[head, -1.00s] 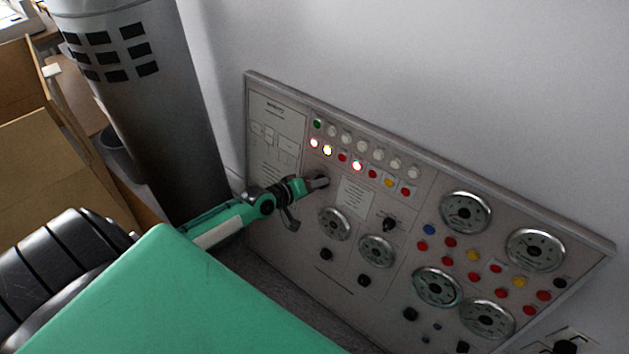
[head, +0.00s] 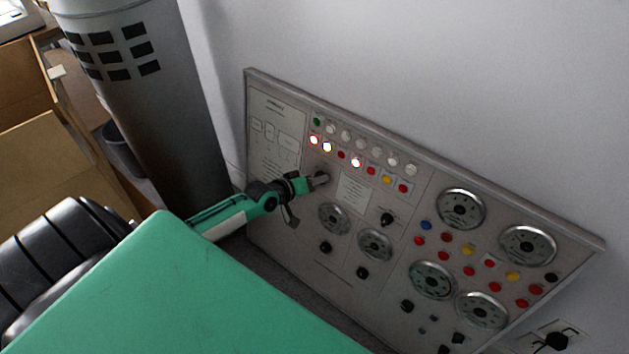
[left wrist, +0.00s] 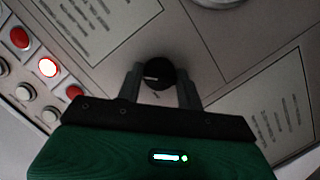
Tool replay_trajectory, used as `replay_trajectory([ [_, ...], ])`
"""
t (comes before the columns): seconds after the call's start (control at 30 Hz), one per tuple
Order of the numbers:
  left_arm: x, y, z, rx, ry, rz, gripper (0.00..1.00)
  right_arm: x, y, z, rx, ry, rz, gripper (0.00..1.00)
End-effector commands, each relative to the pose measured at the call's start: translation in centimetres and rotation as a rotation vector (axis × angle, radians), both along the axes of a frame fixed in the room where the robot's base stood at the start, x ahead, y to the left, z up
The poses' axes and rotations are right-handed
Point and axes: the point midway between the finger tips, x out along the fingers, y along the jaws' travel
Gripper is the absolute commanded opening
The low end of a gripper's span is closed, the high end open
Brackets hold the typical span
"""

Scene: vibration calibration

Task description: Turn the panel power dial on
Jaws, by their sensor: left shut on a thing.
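The grey control panel (head: 330,270) stands against the wall in the head view. My left gripper (head: 319,180) reaches its upper left part, just below the rows of lamps. In the left wrist view, a round black dial (left wrist: 158,74) with a pale mark sits between the two fingers of my left gripper (left wrist: 160,88), which is shut on it. In the head view the gripper mostly hides this dial. My right gripper is in neither view.
Lit and unlit lamps (head: 356,162) run above the gripper. Round gauges (head: 461,208) and other black knobs (head: 387,220) fill the panel to the right. A grey cylinder (head: 150,110) stands left of the panel, with cardboard boxes (head: 40,170) beyond it.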

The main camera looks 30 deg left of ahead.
Motion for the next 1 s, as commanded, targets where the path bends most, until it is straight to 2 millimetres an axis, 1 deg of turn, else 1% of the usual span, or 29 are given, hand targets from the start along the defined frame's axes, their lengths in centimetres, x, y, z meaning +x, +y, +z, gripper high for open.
replay_trajectory([
  [0.03,-0.1,0.0,-0.2,0.002,0.003,-0.001,0.39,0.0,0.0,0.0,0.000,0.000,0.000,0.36],
  [0.07,-0.1,0.0,-0.2,0.001,0.003,-0.001,0.45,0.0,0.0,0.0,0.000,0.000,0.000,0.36],
  [0.1,-0.1,0.0,-0.2,0.001,0.003,-0.001,0.53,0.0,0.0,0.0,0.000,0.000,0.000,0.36],
  [0.13,-0.1,0.0,-0.2,0.001,0.003,-0.001,0.58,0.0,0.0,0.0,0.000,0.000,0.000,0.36],
  [0.43,-0.1,0.0,0.0,0.000,0.001,0.000,0.58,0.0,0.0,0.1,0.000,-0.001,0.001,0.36],
  [0.57,-0.8,0.2,0.3,0.000,0.001,0.000,0.58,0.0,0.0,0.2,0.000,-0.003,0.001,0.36],
  [0.67,-1.9,0.5,0.8,-0.001,0.002,0.000,0.58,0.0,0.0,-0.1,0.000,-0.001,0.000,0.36],
  [0.8,-4.0,1.2,1.7,0.002,0.004,-0.001,0.58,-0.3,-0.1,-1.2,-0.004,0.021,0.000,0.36],
  [1.0,-7.0,2.0,2.9,0.001,0.003,-0.001,0.58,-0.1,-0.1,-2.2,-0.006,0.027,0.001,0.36],
])
